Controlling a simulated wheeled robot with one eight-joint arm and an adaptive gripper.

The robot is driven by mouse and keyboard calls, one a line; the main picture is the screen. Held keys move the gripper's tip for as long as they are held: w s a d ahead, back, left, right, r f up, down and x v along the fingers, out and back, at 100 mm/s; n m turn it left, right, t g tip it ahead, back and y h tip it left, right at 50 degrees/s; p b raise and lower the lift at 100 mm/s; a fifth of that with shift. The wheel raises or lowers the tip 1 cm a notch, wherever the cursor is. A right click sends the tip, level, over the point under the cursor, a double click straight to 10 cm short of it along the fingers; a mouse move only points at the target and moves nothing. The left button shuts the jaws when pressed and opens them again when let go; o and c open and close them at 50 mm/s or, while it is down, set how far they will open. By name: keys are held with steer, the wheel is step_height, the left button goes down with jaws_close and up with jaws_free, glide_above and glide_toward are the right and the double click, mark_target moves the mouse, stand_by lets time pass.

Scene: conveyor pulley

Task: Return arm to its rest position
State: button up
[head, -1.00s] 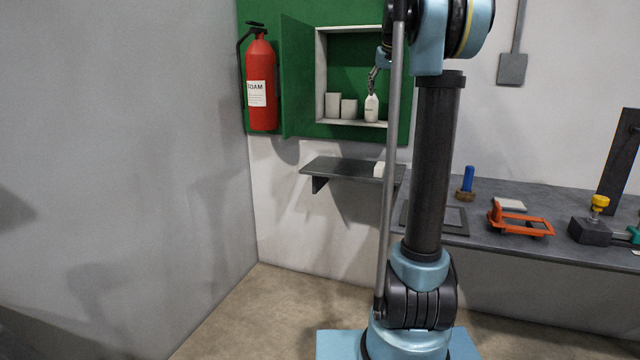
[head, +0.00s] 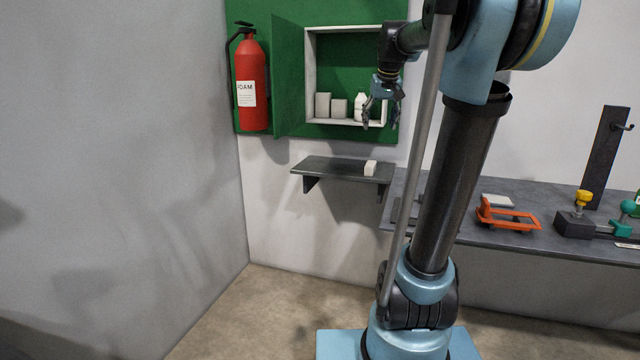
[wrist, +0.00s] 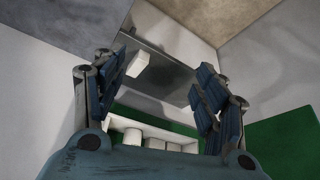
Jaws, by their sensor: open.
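My gripper (head: 381,125) hangs fingers-down in front of the right side of the open green wall cabinet (head: 290,75). Its fingers are spread and empty; the wrist view also shows the gripper (wrist: 165,65) with nothing between the fingers. A white bottle (head: 360,107) stands in the cabinet beside two pale containers (head: 323,105), just behind the gripper in the picture. My arm rises on the right, bent at the top toward the cabinet.
A dark shelf (head: 325,168) below the cabinet carries a small white block (head: 371,168). A red extinguisher (head: 250,85) hangs left of the cabinet door. A grey bench (head: 560,240) at right holds an orange frame (head: 510,217) and a dark clamp block (head: 575,224). Floor at left is clear.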

steer(key=s+f+g, duration=0.2)
steer(key=s+f, duration=2.9)
steer(key=s, duration=0.2)
steer(key=shift+a+f+g, duration=0.3)
steer(key=shift+f, duration=0.05)
steer(key=shift+w+f, duration=0.2)
steer(key=shift+w, duration=0.2)
